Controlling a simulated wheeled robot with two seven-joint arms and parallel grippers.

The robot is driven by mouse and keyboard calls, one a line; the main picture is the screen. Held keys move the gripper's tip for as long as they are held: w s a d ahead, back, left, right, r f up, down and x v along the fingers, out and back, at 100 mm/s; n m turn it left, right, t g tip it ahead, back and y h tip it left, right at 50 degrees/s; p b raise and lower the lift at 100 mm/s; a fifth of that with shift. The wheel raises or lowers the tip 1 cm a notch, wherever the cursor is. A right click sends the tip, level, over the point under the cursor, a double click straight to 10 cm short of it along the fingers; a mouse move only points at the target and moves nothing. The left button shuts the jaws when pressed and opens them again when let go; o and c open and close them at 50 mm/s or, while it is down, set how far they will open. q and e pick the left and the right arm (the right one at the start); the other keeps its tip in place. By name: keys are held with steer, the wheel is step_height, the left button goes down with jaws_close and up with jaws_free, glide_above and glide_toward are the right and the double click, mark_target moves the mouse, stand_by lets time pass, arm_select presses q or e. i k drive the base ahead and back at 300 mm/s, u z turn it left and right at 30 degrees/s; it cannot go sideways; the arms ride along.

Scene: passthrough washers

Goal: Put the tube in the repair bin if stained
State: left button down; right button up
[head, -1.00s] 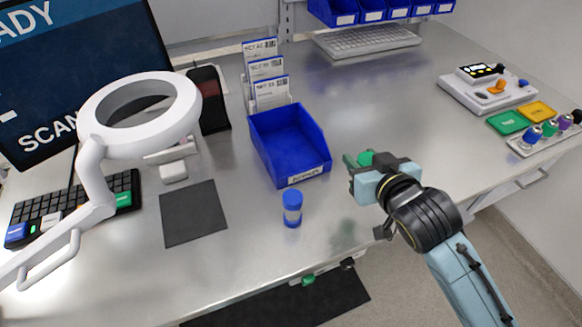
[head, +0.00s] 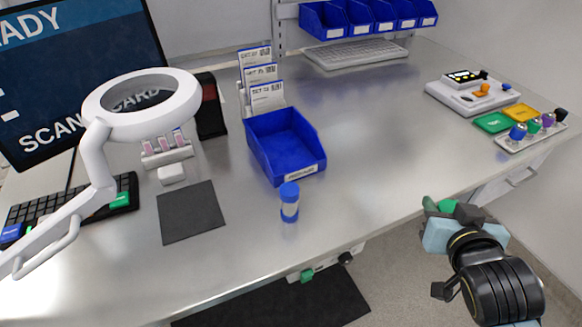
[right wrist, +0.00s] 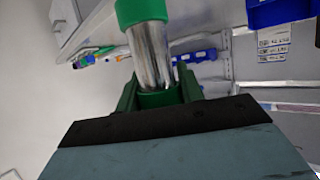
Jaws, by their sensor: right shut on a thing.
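My right gripper (head: 446,207) is out past the bench's front edge at the right in the head view. It is shut on a tube (right wrist: 150,55) with a green cap, seen close up in the right wrist view. The tube's visible wall is clear grey with bright and dark streaks; I cannot tell whether it is stained. A blue open bin (head: 262,160) with a white front label stands mid-bench, to the left of the gripper; its label is too small to read. It looks empty. My left gripper is out of view.
A blue-capped container (head: 289,203) stands in front of the bin, beside a dark mat (head: 190,212). A white ring magnifier (head: 100,150) overhangs the left side. A small rack (head: 166,150) holds pink tubes.

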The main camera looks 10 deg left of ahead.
mark_target(284, 155)
steer(key=k, duration=0.55)
steer(key=u, duration=0.85)
steer(key=i, duration=1)
steer(key=u, duration=0.05)
